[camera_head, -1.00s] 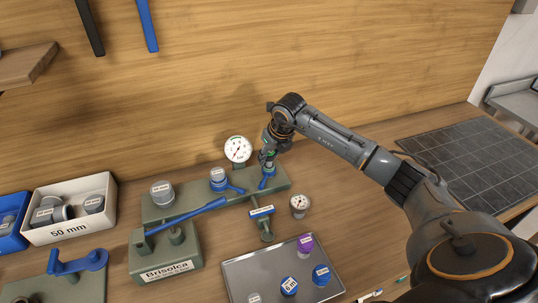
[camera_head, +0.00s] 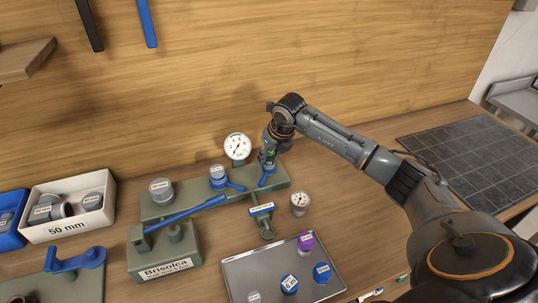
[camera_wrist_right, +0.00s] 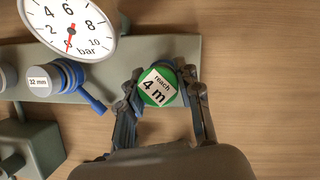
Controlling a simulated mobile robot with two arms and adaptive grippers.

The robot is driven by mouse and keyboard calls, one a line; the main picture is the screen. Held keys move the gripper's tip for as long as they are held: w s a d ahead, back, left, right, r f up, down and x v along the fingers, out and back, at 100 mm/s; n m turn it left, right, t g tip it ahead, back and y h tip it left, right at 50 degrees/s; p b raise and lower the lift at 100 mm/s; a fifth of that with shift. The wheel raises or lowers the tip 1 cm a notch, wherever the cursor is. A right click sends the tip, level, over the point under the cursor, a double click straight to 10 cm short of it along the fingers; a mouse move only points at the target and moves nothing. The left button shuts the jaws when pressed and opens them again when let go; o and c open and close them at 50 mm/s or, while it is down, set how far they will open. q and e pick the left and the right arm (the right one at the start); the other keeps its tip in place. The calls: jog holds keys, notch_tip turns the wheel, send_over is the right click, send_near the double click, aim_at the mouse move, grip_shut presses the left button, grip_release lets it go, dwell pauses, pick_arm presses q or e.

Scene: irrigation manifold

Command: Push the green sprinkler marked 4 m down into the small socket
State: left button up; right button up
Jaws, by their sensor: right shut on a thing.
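The green sprinkler marked 4 m (camera_wrist_right: 158,86) shows from above in the right wrist view, its label reading "reach 4 m". My right gripper (camera_wrist_right: 165,88) is shut on it, one finger on each side. The small socket is hidden under the sprinkler and fingers, so I cannot tell how deep the sprinkler sits. My left gripper is not in view.
A pressure gauge (camera_head: 237,147) stands close left of the gripper. A blue valve (camera_head: 219,178) and grey cap (camera_head: 161,191) sit farther left. A metal tray (camera_head: 260,270) with several caps, a loose small gauge (camera_head: 300,203) and a 50 mm box (camera_head: 67,228) are nearby.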

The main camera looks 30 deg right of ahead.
jog(key=shift+f, duration=0.15)
dwell(0.6)
jog(key=o, duration=1.6)
jog(key=shift+c, duration=0.2)
jog(key=shift+r+p, duration=1.9)
jog(key=shift+r, duration=1.65)
